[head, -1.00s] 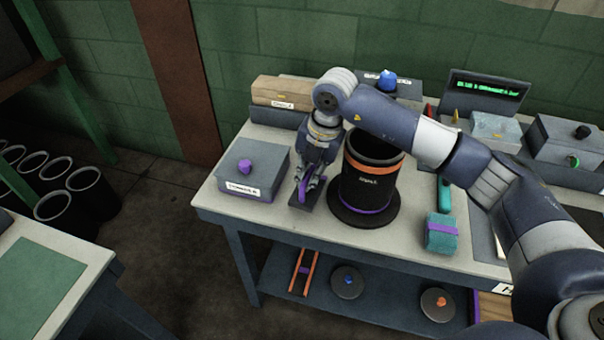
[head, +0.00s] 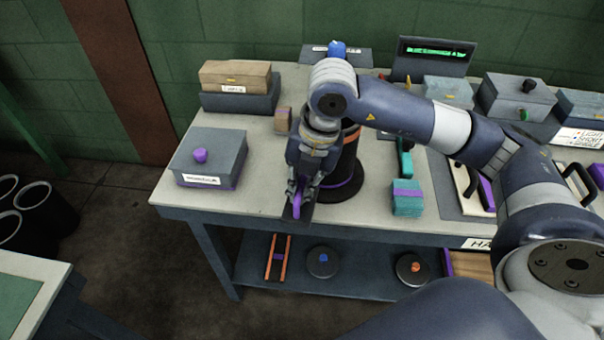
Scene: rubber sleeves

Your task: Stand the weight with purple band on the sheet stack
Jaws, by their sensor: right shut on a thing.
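My right gripper (head: 303,190) points down near the front edge of the bench, in front of the black cylinder. It is shut on a dark flat weight (head: 304,212) with a purple part, the weight with purple band as far as I can tell. The fingers hide some of it, and I cannot tell whether it touches the bench. A teal layered block with a purple band (head: 407,200), which may be the sheet stack, lies to its right. My left gripper is not in view.
The black cylinder (head: 349,175) on its round base stands close behind my gripper, partly hidden by my arm. A grey box with a purple knob (head: 208,158) stands to the left. A small brown block (head: 283,119) is behind. The bench (head: 250,200) is clear between box and gripper.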

